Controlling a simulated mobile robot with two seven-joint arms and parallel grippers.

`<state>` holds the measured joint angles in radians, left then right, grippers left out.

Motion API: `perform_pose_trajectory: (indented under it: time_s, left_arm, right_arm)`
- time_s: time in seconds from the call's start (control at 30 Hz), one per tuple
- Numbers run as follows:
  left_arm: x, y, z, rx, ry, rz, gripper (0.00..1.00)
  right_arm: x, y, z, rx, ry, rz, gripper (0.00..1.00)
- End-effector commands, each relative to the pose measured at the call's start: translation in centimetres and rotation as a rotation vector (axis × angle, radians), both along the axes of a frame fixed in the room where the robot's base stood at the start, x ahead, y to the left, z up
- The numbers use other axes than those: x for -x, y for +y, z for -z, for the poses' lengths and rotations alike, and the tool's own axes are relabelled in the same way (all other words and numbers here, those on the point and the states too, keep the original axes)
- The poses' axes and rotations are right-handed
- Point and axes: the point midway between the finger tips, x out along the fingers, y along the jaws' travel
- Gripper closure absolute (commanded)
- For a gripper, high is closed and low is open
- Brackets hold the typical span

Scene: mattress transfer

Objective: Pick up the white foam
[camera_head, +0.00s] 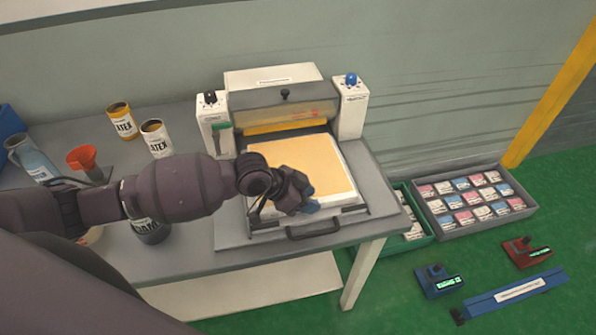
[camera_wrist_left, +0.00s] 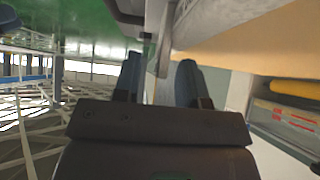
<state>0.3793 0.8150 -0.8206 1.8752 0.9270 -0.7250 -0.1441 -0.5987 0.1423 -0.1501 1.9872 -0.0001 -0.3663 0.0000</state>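The white foam (camera_head: 315,168) is a flat slab with white sides and a yellowish top. It lies on the tray of the white and grey machine on the table. In the left wrist view its tan top and pale edge (camera_wrist_left: 245,45) fill the upper right. My left gripper (camera_head: 306,204) is at the slab's front edge and covers part of it. In the left wrist view the two fingers of my left gripper (camera_wrist_left: 160,72) stand apart with a gap between them. I cannot tell whether they touch the slab. My right gripper is not in view.
The machine (camera_head: 285,103) rises behind the slab. A metal handle (camera_head: 313,230) is at its front. Latex cans (camera_head: 157,140), a red funnel (camera_head: 82,157) and a blue bottle (camera_head: 30,158) stand on the table at left. A grey crate of small packs (camera_head: 425,208) is on the green floor.

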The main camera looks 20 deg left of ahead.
Motion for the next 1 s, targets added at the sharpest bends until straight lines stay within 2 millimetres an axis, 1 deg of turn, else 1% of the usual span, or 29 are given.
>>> perform_pose_trajectory:
  time_s: [0.07, 0.1, 0.33, 0.67, 0.77, 0.87, 0.97, 1.0]
  left_arm:
    - [0.0, 0.0, 0.0, 0.0, 0.0, 0.0, 0.62]
    - [0.0, 0.0, 0.0, 0.0, 0.0, 0.0, 0.65]
    - [0.0, 0.0, 0.0, 0.0, 0.0, 0.0, 1.0]
    - [0.0, 0.0, -0.1, 0.0, 0.0, 0.0, 1.0]
    - [0.0, 0.0, -0.6, 0.0, -0.002, 0.001, 1.0]
    - [-0.1, 0.0, -1.7, 0.001, -0.004, 0.001, 1.0]
    - [0.0, 0.0, -3.6, 0.0, -0.005, 0.003, 1.0]
    - [-0.1, 0.1, -4.5, -0.001, -0.005, 0.001, 1.0]
  right_arm:
    - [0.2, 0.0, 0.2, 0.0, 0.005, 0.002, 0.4]
    - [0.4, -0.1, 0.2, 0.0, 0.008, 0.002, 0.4]
    - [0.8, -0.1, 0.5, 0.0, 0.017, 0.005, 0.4]
    - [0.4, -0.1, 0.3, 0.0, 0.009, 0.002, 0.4]
    - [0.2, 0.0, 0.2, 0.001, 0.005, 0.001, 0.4]
    - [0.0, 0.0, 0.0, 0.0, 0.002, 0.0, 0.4]
    - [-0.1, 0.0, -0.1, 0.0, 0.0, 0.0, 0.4]
    - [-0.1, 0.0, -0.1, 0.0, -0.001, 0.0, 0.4]
